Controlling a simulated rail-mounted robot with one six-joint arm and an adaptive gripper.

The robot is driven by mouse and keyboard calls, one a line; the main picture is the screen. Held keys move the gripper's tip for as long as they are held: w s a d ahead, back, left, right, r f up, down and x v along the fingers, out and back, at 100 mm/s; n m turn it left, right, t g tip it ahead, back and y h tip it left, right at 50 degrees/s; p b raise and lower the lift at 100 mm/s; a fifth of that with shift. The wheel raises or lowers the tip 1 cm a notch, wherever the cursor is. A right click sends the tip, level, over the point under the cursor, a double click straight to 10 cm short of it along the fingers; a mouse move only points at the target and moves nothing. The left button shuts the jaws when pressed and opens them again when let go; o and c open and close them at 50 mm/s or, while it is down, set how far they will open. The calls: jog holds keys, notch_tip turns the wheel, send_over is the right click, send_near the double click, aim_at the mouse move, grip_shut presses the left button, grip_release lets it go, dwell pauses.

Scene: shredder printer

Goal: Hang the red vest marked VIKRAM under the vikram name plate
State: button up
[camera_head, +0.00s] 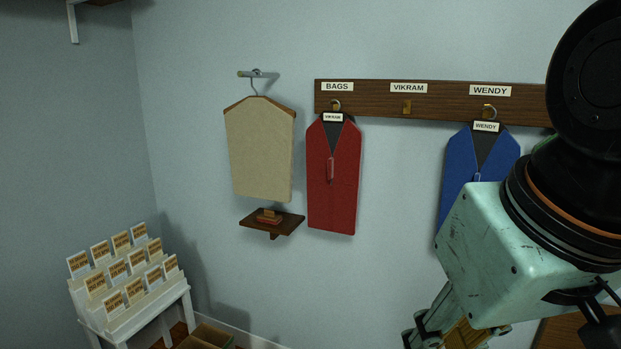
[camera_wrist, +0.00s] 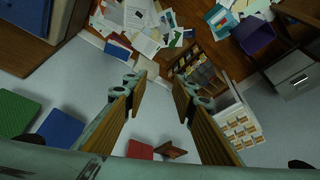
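The red vest (camera_head: 333,195) with a VIKRAM tag hangs on the hook under the BAGS plate (camera_head: 337,87). The vikram name plate (camera_head: 408,88) is in the middle of the wooden rack, and the brass hook (camera_head: 407,106) under it is bare. My gripper (camera_head: 440,330) is low at the right in the head view, partly cut off by the lower edge. In the wrist view my gripper (camera_wrist: 160,82) points down with its fingers wide apart and nothing between them. A red patch (camera_wrist: 140,149) there looks like the vest's lower end.
A blue vest (camera_head: 472,170) hangs under the WENDY plate, partly behind my arm. A beige garment (camera_head: 260,150) hangs on a separate peg at left, above a small wooden shelf (camera_head: 285,223). A white card rack (camera_head: 130,295) stands lower left. Papers (camera_wrist: 145,30) litter the floor.

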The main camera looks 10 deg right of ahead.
jog(key=w+a+r+t+p, duration=0.1)
jog(key=w+a+r+t, duration=0.15)
jog(key=w, duration=1.15)
jog(key=w+a+r+m+t+y, duration=0.1)
jog(key=w+a+r+t, duration=0.2)
jog(key=w, duration=1)
jog(key=w+a+r+t+p, duration=0.15)
jog(key=w+a, duration=0.25)
jog(key=w, duration=1)
jog(key=w+m+t+h, duration=0.2)
jog(key=w, duration=1.2)
jog(key=w+d+f+m+t+h+p, duration=0.1)
jog(key=w+d+f+m+t+h, duration=0.1)
jog(key=w+f+h, duration=0.5)
jog(key=shift+w+d+f+m+h, duration=0.3)
jog(key=shift+w+d+m+h, duration=0.25)
jog(key=shift+w, duration=1.1)
jog(key=shift+a, duration=0.1)
jog(key=shift+w, duration=0.1)
send_near(330, 171)
jog(key=x, duration=0.4)
jog(key=shift+w, duration=0.1)
